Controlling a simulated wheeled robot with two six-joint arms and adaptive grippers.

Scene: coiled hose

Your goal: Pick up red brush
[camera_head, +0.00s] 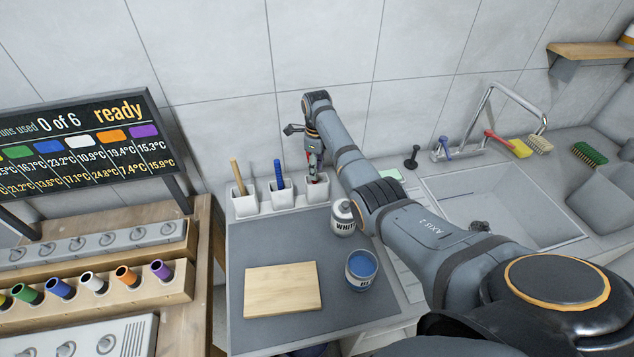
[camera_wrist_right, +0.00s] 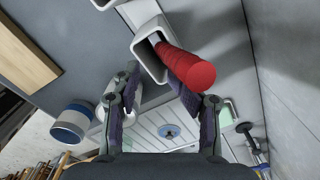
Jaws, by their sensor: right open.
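The red brush (camera_wrist_right: 188,66) stands handle-up in a white square holder (camera_wrist_right: 143,50), leaning to one side, in the right wrist view. In the head view the holder (camera_head: 316,190) is the rightmost of three, and the brush is mostly hidden behind my right gripper (camera_head: 314,165). My right gripper (camera_wrist_right: 160,85) is open, and the red handle lies close to its right finger in the wrist view. I cannot tell whether they touch. My left gripper is not in view.
Two holders to the left carry a brown-handled brush (camera_head: 236,172) and a blue-handled brush (camera_head: 279,172). The tiled wall (camera_head: 330,50) is close behind.

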